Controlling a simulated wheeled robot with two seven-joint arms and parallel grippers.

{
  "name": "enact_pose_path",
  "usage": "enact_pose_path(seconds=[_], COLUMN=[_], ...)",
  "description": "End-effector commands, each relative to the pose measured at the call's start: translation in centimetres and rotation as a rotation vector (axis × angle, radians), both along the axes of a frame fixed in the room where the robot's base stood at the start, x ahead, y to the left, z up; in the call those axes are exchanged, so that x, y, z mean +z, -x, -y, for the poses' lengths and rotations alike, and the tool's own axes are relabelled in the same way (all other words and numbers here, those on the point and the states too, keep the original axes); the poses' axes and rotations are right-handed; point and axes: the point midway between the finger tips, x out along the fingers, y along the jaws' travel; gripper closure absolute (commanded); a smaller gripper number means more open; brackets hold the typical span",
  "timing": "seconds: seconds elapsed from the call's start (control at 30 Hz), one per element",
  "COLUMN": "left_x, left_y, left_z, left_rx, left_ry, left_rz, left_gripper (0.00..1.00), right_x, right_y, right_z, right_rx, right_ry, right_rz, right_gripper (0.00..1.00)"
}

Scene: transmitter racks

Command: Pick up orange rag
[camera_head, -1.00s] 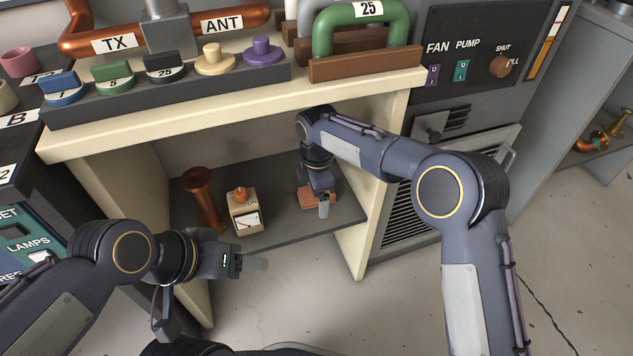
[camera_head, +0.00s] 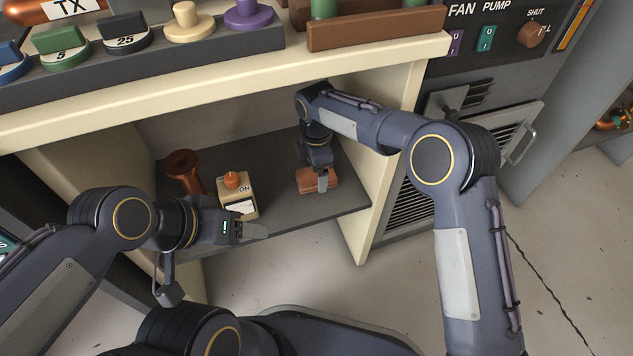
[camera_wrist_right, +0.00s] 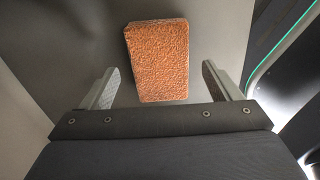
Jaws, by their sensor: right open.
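The orange rag (camera_head: 318,182) lies as a flat folded block on the dark lower shelf, near its right end. In the right wrist view the orange rag (camera_wrist_right: 158,60) has a rough, textured top and sits between and beyond the fingers. My right gripper (camera_head: 322,182) points down over the rag, which it partly hides in the head view. In the wrist view the right gripper (camera_wrist_right: 160,88) is open with its fingers apart on either side of the rag's near end, empty. My left gripper (camera_head: 252,231) is in front of the shelf, away from the rag; its jaw opening is unclear.
A beige meter box (camera_head: 238,195) with an orange knob and a copper-coloured horn (camera_head: 184,170) stand left on the shelf (camera_head: 275,160). A cream side panel (camera_head: 372,180) stands close right of the rag.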

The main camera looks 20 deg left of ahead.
Motion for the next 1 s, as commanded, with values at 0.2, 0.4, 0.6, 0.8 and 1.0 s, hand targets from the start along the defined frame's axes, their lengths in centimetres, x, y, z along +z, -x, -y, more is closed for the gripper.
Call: enact_pose_path(seconds=[0.2, 0.4, 0.6, 0.8, 1.0], left_x=[-0.76, -0.71, -0.71, -0.71, -0.39], left_y=[-0.01, -0.02, -0.02, -0.02, -0.01], left_z=[0.0, 0.0, 0.0, 0.0, 0.0], left_rx=[0.0, 0.0, 0.0, 0.0, 0.0], left_ry=[0.0, 0.0, 0.0, 0.0, 0.0], left_rz=[0.0, 0.001, 0.0, 0.0, 0.0], left_gripper=[0.38, 0.38, 0.38, 0.38, 0.38], right_x=[-1.43, -1.37, -1.37, -1.36, -0.93], right_y=[-0.01, 0.0, 0.02, 0.01, 0.0], right_z=[0.02, 0.01, 0.01, 0.01, 0.0], right_rx=[-0.001, 0.0, 0.0, 0.0, 0.0], right_ry=[-0.001, 0.0, 0.0, -0.001, -0.001], right_rz=[0.001, 0.0, 0.0, 0.001, 0.001], right_gripper=[0.16, 0.28, 0.54, 0.65, 0.65])
